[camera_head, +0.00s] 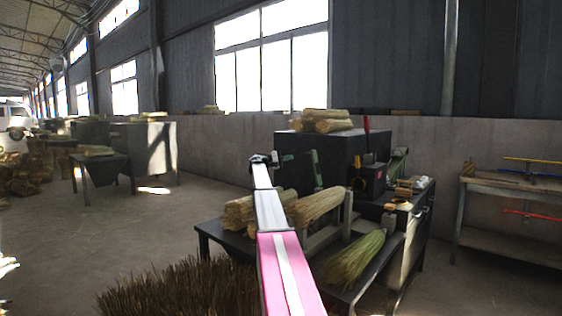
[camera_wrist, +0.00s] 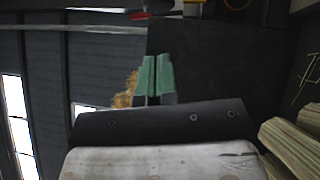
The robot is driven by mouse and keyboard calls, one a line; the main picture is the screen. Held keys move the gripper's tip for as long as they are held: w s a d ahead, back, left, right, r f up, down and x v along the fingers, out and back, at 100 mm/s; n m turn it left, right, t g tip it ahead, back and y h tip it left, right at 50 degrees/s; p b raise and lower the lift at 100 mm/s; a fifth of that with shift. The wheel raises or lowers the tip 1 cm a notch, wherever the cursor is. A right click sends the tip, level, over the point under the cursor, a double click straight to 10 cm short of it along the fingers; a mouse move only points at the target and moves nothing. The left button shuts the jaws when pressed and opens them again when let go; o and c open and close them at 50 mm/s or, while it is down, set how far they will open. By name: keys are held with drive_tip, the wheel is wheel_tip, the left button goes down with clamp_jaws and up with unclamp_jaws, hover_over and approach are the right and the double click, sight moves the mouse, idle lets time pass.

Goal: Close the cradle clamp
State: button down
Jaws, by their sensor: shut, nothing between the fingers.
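My gripper (camera_head: 275,159) is at the far end of my pink and white arm, in front of the dark machine box and above the straw bundles. In the wrist view its two green fingers (camera_wrist: 156,75) lie side by side, shut, with nothing seen between them. A pale grey cradle frame (camera_head: 346,212) on the bench stands around straw bundles (camera_head: 318,205). A thin green upright piece (camera_head: 316,170) rises behind the bundles, to the right of my gripper. I cannot tell whether it is the cradle clamp. No clamp shows clearly in the wrist view.
The dark machine box (camera_head: 305,152) stands close behind my gripper, with straw on top and a red handle (camera_head: 366,124). A side table (camera_head: 515,188) is at right. The floor at left is partly open.

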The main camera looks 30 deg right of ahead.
drive_tip(key=shift+s+d+r, duration=0.2)
drive_tip(key=shift+s+d, duration=0.45)
drive_tip(key=shift+s, duration=0.05)
drive_tip(key=shift+s+d+r, duration=0.25)
drive_tip(key=shift+s+d, duration=0.35)
drive_tip(key=shift+s, duration=0.15)
drive_tip(key=shift+s+d+r, duration=0.2)
drive_tip(key=shift+s+d, duration=0.45)
drive_tip(key=shift+s, duration=0.05)
drive_tip(key=shift+s, duration=0.1)
drive_tip(key=s+d+r+m+t+y, duration=0.2)
drive_tip(key=s+d+m+y, duration=0.15)
drive_tip(key=s, duration=0.35)
drive_tip(key=s+d+r+m+t+y, duration=0.1)
drive_tip(key=s+d+r+m+y, duration=0.2)
drive_tip(key=s, duration=0.4)
drive_tip(key=s+d+f+m+t+y, duration=0.3)
drive_tip(key=s+f+t, duration=0.3)
drive_tip(key=s+f, duration=0.5)
drive_tip(key=shift+s+d+f+m, duration=0.2)
drive_tip(key=shift+d+f+m, duration=0.3)
drive_tip(key=shift+m, duration=0.35)
drive_tip(key=shift+r, duration=0.1)
